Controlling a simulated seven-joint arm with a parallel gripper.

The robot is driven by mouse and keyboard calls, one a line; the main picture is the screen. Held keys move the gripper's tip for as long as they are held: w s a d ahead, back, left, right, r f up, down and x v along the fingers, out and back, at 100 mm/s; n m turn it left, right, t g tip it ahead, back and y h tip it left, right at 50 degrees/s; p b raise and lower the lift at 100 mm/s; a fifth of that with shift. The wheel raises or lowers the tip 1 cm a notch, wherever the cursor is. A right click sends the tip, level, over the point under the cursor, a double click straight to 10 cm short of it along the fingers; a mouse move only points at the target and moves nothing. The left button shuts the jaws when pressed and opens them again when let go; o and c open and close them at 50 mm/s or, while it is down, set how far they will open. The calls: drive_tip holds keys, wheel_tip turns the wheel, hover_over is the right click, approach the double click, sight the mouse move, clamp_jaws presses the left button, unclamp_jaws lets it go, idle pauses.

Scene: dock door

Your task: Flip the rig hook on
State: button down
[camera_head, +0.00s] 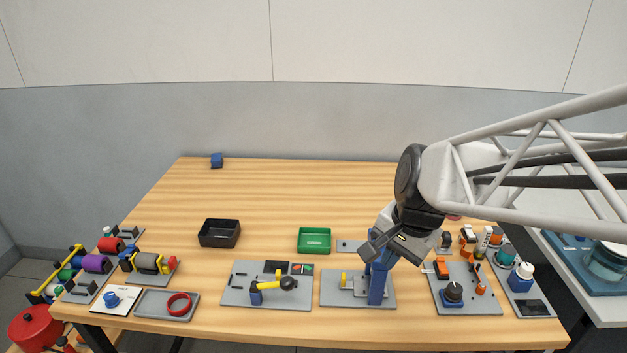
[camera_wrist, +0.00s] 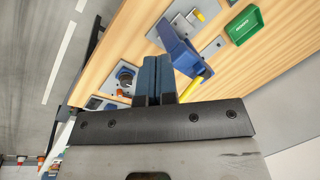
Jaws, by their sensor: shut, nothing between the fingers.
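A blue upright (camera_head: 377,286) stands on a grey plate (camera_head: 330,298) near the table's front edge, with a small yellow piece (camera_head: 344,278) on the plate's left side. I cannot tell for certain which part is the rig hook. In the wrist view, the blue upright (camera_wrist: 180,48) has a yellow bar (camera_wrist: 188,90) projecting from its lower end, close to the right of my fingers. My gripper (camera_head: 370,250) is at the top of the blue upright and partly overlaps it in the head view. In the wrist view, my gripper (camera_wrist: 155,68) is shut and empty; contact is unclear.
Left of the plate is a board with a yellow, black-knobbed lever (camera_head: 287,283). A green tray (camera_head: 314,240) and a black tray (camera_head: 219,233) lie behind. A board with a black knob (camera_head: 453,293) is to the right. The table's back is mostly clear.

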drive_tip(key=w+a+f+m+g+y, duration=0.1)
drive_tip(key=w+a+f+m+y, duration=0.1)
drive_tip(key=w+a+f+m, duration=0.7)
drive_tip(key=shift+w+a+f+m+g, duration=0.3)
drive_tip(key=shift+w+a+m, duration=0.6)
drive_tip(key=shift+w+a, duration=1.4)
drive_tip(key=shift+d+f, duration=0.1)
drive_tip(key=x, duration=0.9)
drive_tip(key=a, duration=0.2)
drive_tip(key=shift+a+f, duration=0.3)
drive_tip(key=shift+a, duration=0.95)
